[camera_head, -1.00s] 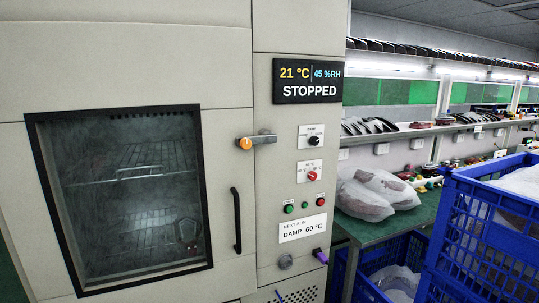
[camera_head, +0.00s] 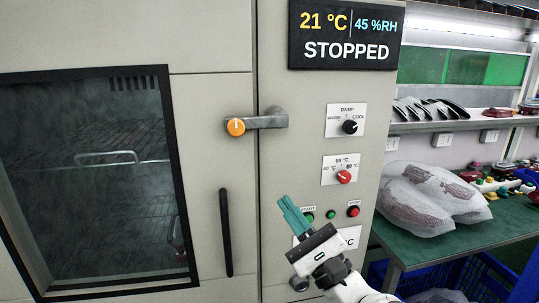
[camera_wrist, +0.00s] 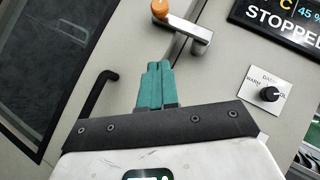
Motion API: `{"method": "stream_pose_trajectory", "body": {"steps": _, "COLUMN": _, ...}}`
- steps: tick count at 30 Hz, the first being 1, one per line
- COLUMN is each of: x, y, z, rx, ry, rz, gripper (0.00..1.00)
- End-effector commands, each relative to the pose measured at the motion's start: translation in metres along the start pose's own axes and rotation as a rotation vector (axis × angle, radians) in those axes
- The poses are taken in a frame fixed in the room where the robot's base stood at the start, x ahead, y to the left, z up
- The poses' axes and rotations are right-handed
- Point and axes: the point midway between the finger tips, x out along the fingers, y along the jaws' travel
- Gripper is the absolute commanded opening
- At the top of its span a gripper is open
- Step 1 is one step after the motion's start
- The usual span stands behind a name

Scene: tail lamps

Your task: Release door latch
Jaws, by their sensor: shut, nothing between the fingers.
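The door latch (camera_head: 262,121) is a grey metal lever with an orange round knob (camera_head: 235,127) at its left end. It lies roughly level across the seam between the chamber door (camera_head: 208,110) and the control panel. The latch also shows in the wrist view (camera_wrist: 190,30), ahead of the fingertips. My gripper (camera_head: 285,202) has teal fingers pressed together and holds nothing. It is below and a little right of the latch, in front of the panel and apart from the latch. The black door handle (camera_head: 226,232) is to its left. The door looks shut.
The display (camera_head: 345,37) reads STOPPED, 21 °C, 45 %RH. A black knob (camera_head: 350,127), a red knob (camera_head: 344,177) and push buttons (camera_head: 353,211) sit on the panel near my gripper. A green bench (camera_head: 450,240) with bagged parts (camera_head: 430,192) stands at the right.

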Motion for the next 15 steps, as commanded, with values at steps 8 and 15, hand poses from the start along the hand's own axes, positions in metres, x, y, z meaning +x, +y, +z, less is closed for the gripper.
{"method": "stream_pose_trajectory", "body": {"steps": 8, "x": 0.0031, "y": -0.0025, "z": 0.0016, "rx": 0.022, "ry": -0.006, "rz": -0.014, "gripper": 0.00}}
{"method": "stream_pose_trajectory", "body": {"steps": 15, "x": 0.0104, "y": -0.0028, "z": 0.0024, "rx": 0.021, "ry": -0.007, "rz": -0.013, "gripper": 0.00}}
